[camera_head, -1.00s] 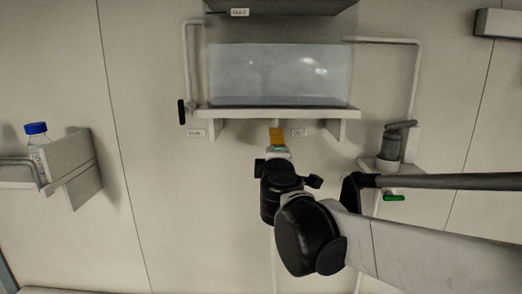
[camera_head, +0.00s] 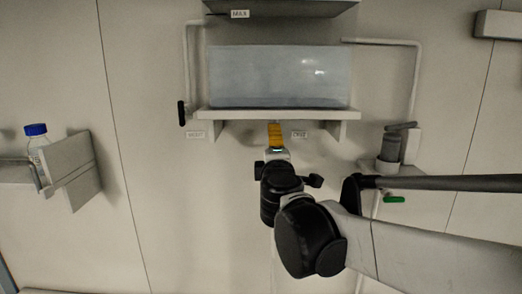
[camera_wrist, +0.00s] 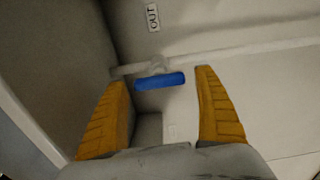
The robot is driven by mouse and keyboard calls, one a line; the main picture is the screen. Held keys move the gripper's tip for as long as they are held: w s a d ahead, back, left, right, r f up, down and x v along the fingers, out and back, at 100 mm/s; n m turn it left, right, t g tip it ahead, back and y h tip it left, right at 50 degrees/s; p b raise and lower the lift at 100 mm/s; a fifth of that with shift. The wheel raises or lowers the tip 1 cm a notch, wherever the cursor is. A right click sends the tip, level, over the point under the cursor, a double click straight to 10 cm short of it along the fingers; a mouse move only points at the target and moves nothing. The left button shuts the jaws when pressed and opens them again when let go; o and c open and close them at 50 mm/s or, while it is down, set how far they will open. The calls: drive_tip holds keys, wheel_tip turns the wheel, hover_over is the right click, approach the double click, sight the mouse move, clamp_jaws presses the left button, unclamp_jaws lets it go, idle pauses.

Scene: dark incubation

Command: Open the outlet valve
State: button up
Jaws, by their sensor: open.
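The outlet valve has a blue handle (camera_wrist: 160,81) on a pale pipe, below the OUT label (camera_wrist: 152,17) in the wrist view. The handle lies across the gap between my open fingers, close to their tips, slightly tilted. My gripper (camera_wrist: 160,74) has yellow ribbed fingers, one on each side of the handle. I see no clear contact with either finger. In the head view my gripper (camera_head: 275,124) points up at the underside of the tank shelf, and it hides the blue handle there.
A clear tank (camera_head: 280,78) sits on a wall shelf (camera_head: 235,114) above my gripper. A dark-handled valve (camera_head: 182,113) is on the left pipe. A grey cylindrical device (camera_head: 389,148) is at the right, with a green handle (camera_head: 394,199) below. A blue-capped bottle (camera_head: 37,145) stands at the far left.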

drive_tip(key=s, duration=1.2)
drive_tip(key=shift+a, duration=0.45)
